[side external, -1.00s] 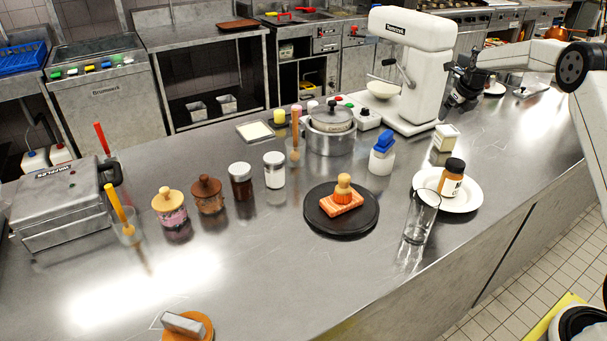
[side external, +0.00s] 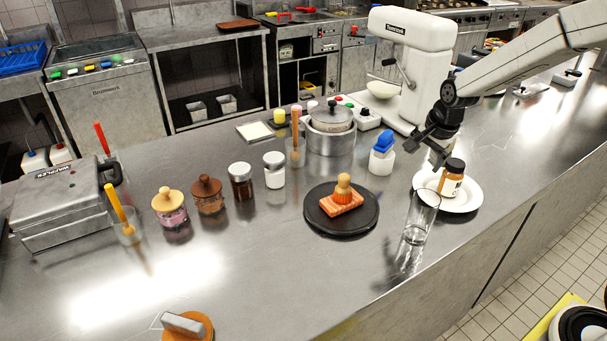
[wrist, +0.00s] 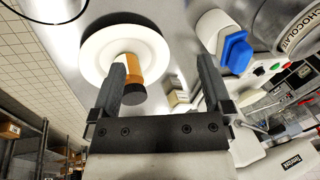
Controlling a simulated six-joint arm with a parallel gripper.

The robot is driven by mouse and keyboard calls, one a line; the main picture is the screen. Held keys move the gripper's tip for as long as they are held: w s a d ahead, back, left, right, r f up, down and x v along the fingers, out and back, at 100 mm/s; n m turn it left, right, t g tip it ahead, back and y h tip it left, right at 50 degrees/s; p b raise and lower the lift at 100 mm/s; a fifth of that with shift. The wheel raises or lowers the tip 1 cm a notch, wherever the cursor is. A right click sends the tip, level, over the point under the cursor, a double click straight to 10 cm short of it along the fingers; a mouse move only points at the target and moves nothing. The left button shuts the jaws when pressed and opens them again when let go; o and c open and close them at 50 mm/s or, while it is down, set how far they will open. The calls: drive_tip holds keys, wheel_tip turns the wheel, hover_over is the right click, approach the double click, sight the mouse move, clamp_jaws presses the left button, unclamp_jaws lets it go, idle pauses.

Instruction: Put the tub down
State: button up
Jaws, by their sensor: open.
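An orange-brown tub with a dark lid (side external: 452,180) stands upright on a white plate (side external: 471,202) at the right of the counter. In the wrist view the tub (wrist: 133,72) shows near my left finger, with the plate (wrist: 95,50) under it. My gripper (side external: 431,152) is open and empty, just above and to the left of the tub in the side view. In the wrist view my gripper (wrist: 162,65) has its fingers wide apart. I cannot tell whether a finger touches the tub.
A clear glass (side external: 421,216) stands close in front of the plate. A blue-topped white container (side external: 382,155) and a dark round board (side external: 324,222) with an orange block are to the left. A cream box (wrist: 178,97) shows between my fingers.

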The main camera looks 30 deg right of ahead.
drive_tip(key=s+a+f+n, duration=0.1)
drive_tip(key=s+a+n, duration=0.4)
drive_tip(key=s+n, duration=0.2)
drive_tip(key=s+a+f+n, duration=0.2)
drive_tip(key=s+a+n, duration=0.3)
drive_tip(key=s+n, duration=0.3)
drive_tip(key=shift+s+g+y, duration=0.3)
drive_tip(key=shift+s, duration=0.6)
